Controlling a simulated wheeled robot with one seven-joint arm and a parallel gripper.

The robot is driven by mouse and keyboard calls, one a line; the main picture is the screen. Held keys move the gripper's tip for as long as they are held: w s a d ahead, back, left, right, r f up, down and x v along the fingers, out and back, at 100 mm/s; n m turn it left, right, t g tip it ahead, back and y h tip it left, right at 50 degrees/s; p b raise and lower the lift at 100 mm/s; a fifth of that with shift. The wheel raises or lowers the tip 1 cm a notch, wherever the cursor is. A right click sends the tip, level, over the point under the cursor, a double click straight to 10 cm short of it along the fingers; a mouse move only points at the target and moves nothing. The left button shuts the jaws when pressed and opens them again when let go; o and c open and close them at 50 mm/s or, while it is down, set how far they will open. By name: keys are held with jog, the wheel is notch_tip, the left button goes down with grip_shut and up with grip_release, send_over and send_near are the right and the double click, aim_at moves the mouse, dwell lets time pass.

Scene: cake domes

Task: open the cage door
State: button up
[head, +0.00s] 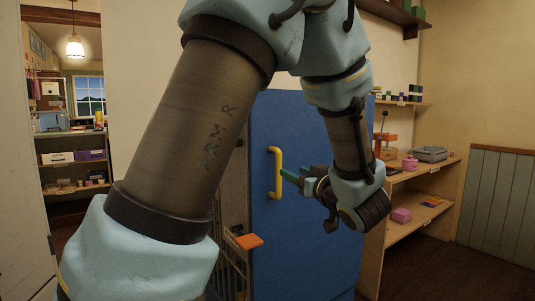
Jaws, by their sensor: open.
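A tall blue door panel (317,250) with a yellow upright bar handle (279,176) stands in the middle of the head view. Thin metal bars (229,274) show low at its left side, partly behind my arm. I cannot tell whether the blue panel or the barred part is the cage door. My gripper (284,174) is open, with green fingers pointing left at the yellow handle. The fingertips are at or very close to the handle's right side; whether they touch it or straddle it is unclear.
An orange piece (249,241) juts out beside the bars at the panel's lower left. A wooden shelf unit (417,186) with pink boxes and a grey device stands close on the right. Shelves (75,163) show through an opening at far left. Dark floor (440,268) is clear at lower right.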

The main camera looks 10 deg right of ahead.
aim_at(280, 166)
jog(key=p+x, duration=0.1)
jog(key=x, duration=0.9)
jog(key=shift+w, duration=0.25)
grip_shut()
dwell(1.0)
